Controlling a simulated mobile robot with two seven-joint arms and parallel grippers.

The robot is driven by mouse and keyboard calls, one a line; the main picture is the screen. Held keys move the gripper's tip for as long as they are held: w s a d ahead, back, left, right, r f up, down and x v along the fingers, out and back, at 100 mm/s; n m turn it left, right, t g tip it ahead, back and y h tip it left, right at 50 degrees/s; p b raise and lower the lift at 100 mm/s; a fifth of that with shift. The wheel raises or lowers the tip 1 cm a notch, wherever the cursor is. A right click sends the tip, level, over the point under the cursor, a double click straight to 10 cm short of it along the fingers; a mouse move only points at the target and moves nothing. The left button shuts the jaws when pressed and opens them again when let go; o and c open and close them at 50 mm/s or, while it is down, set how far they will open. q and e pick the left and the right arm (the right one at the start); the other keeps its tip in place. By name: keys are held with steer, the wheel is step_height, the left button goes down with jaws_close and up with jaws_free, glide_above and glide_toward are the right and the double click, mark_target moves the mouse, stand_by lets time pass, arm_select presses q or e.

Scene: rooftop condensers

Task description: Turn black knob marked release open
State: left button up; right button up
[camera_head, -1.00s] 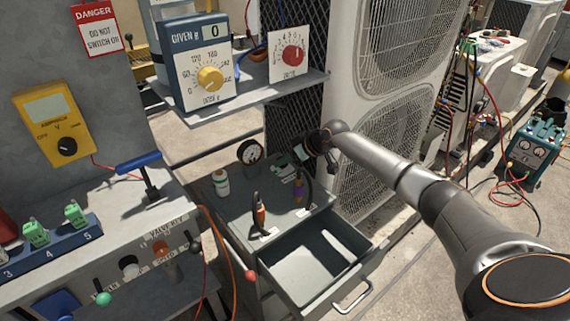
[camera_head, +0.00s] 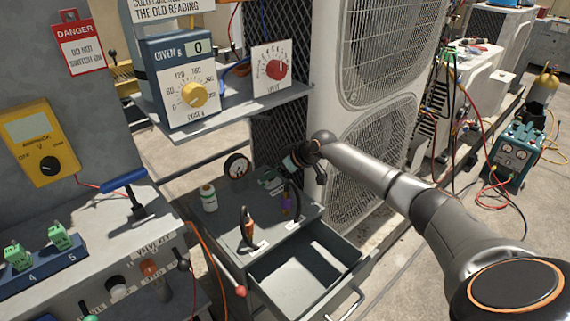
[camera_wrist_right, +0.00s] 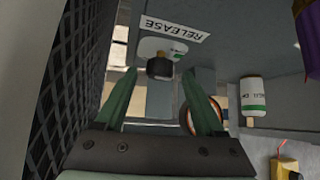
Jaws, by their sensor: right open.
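The black knob (camera_wrist_right: 160,68) sits on a small white plate beside a white label reading RELEASE (camera_wrist_right: 173,30) in the right wrist view. My right gripper (camera_wrist_right: 160,92) is open, its two green fingers spread on either side of the line to the knob. The knob shows between and just beyond the fingertips, and nothing is held. In the head view my right gripper (camera_head: 271,180) is over the back of the grey drawer cabinet (camera_head: 225,225), and the knob cannot be made out there. My left gripper is not in view.
A white bottle (camera_head: 209,198) and a round gauge (camera_head: 237,166) stand on the cabinet near my right gripper. An orange-and-black tool (camera_head: 248,228) is in front, above an open drawer (camera_head: 305,275). A shelf (camera_head: 240,102) with dials hangs above; a black mesh panel (camera_wrist_right: 62,85) is close at left.

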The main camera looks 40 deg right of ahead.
steer(key=p+v, duration=0.1)
steer(key=v, duration=0.3)
steer(key=shift+s+d+r, duration=0.15)
steer(key=shift+s+r, duration=0.05)
steer(key=shift+r, duration=0.1)
arm_select(q)
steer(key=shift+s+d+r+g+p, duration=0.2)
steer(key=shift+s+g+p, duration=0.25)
steer(key=shift+p, duration=0.3)
arm_select(e)
steer(key=v, duration=0.7)
